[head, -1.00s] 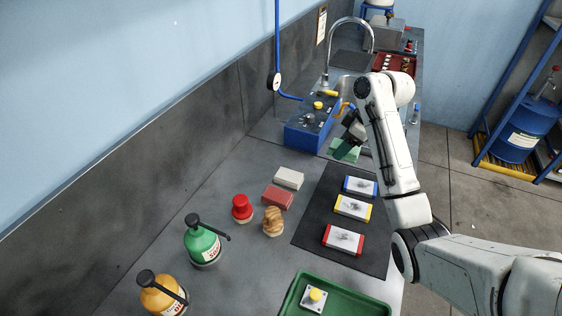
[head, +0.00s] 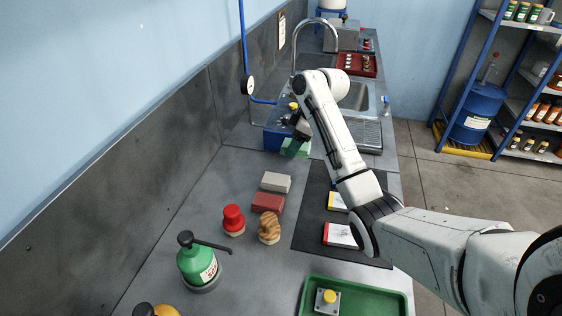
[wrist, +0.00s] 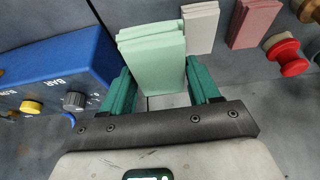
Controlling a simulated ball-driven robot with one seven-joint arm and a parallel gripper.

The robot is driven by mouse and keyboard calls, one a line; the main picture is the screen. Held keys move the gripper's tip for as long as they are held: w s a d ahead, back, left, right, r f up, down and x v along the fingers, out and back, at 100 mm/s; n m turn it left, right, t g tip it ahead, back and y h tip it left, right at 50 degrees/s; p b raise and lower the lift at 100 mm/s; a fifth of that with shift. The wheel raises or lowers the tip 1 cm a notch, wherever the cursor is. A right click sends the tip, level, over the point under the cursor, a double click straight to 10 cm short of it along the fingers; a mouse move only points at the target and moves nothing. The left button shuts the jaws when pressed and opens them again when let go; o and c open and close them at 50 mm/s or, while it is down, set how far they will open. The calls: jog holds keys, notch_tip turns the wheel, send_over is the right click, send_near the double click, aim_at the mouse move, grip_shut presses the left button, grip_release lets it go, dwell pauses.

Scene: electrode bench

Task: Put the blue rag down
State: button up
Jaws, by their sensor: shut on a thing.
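My gripper (wrist: 160,98) is shut on a pale green block (wrist: 153,55), which looks like a stack of thin layers, between its dark green fingers. In the head view the pale green block (head: 295,148) is beside the front of the blue control box (head: 276,138), near the left of the sink; whether it touches the bench is unclear. I see no blue rag in any view.
A grey block (head: 276,182) and a red block (head: 268,202) lie nearer, with a red-topped knob (head: 233,219) and a wooden brush (head: 269,228). A dark mat (head: 310,230) with cards and a green tray (head: 390,290) lie at right. The bench between is bare.

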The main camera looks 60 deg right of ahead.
send_over(277, 166)
jog(key=s, duration=0.2)
jog(key=f, duration=0.5)
jog(key=shift+w+d+f, duration=0.2)
jog(key=shift+f, duration=0.15)
jog(key=shift+w+f+p, duration=0.1)
jog(key=shift+f+p, duration=0.25)
jog(key=shift+f, duration=1.25)
